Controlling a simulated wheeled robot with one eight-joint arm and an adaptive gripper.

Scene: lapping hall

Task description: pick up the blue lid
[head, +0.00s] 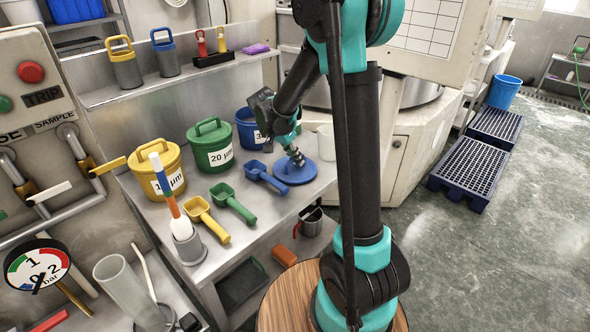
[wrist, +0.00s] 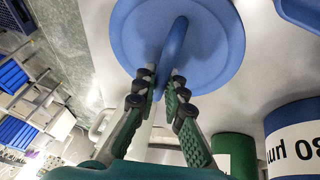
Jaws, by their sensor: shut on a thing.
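The blue lid (head: 285,174) is a round disc at the right end of the metal bench, beside the blue tub (head: 248,128). My gripper (head: 297,157) reaches down to it from above. In the wrist view the lid (wrist: 212,50) fills the upper middle, with an upright loop handle (wrist: 174,50) across its centre. In that view the fingers of my gripper (wrist: 163,95) are shut on the handle from both sides. The lid looks level and on or very close to the bench top; I cannot tell if there is a gap.
A green tub (head: 211,147) and a yellow tub (head: 158,172) stand to the left, lids on. Blue (head: 264,177), green (head: 232,203) and yellow (head: 206,219) scoops lie in front of them. A white cylinder (head: 327,143) stands just right of the lid.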

